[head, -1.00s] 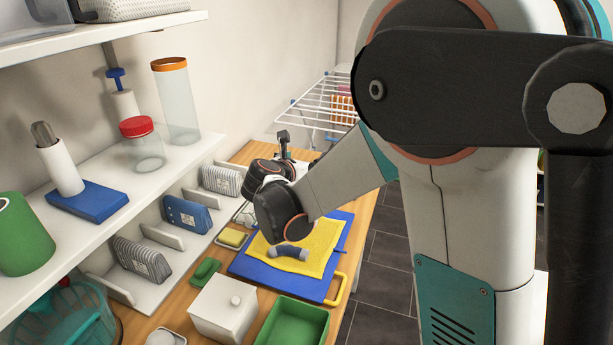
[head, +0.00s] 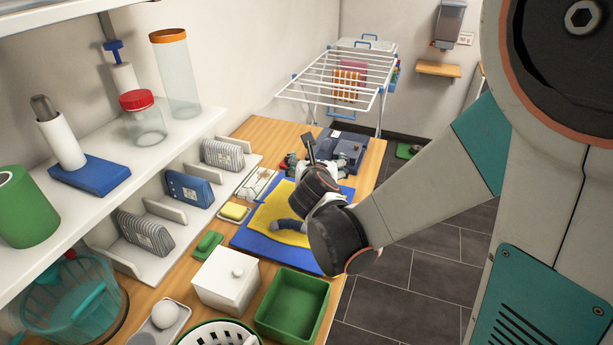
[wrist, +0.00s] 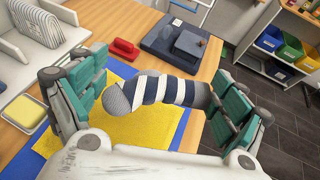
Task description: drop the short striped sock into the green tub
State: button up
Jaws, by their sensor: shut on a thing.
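The short striped sock (wrist: 160,90), navy and white with a grey end, lies crosswise between the teal fingers of my gripper (wrist: 161,100) in the wrist view. My gripper is shut on it. I cannot tell how far the sock is above the cloth. The green tub (head: 299,284) stands nearer the camera on the wooden counter, right of a white lidded box, and looks empty.
The yellow cloth (head: 264,212) lies on a blue mat (head: 262,247). The white lidded box (head: 225,279) stands left of the tub. A white basket (head: 205,335) is nearer. A shelf (head: 190,134) overhangs the left side. A blue-grey case (head: 347,147) sits at the far end.

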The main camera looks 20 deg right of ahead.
aim_at(305, 320)
jog(key=k+j+u, duration=0.15)
jog(key=k+u, duration=0.2)
jog(key=k, duration=0.3)
jog(key=l+u, duration=0.1)
jog(key=u, duration=0.35)
jog(key=l+u, duration=0.1)
jog(key=u, duration=0.35)
jog(key=l+u, duration=0.1)
jog(key=u, duration=0.35)
jog(key=k+u, duration=0.1)
jog(key=u, duration=0.35)
jog(key=k+l+u, duration=0.2)
jog(key=k+l, duration=0.7)
jog(key=i+l, duration=0.1)
jog(key=l, duration=0.15)
jog(key=i+l, duration=0.1)
jog(key=l, duration=0.2)
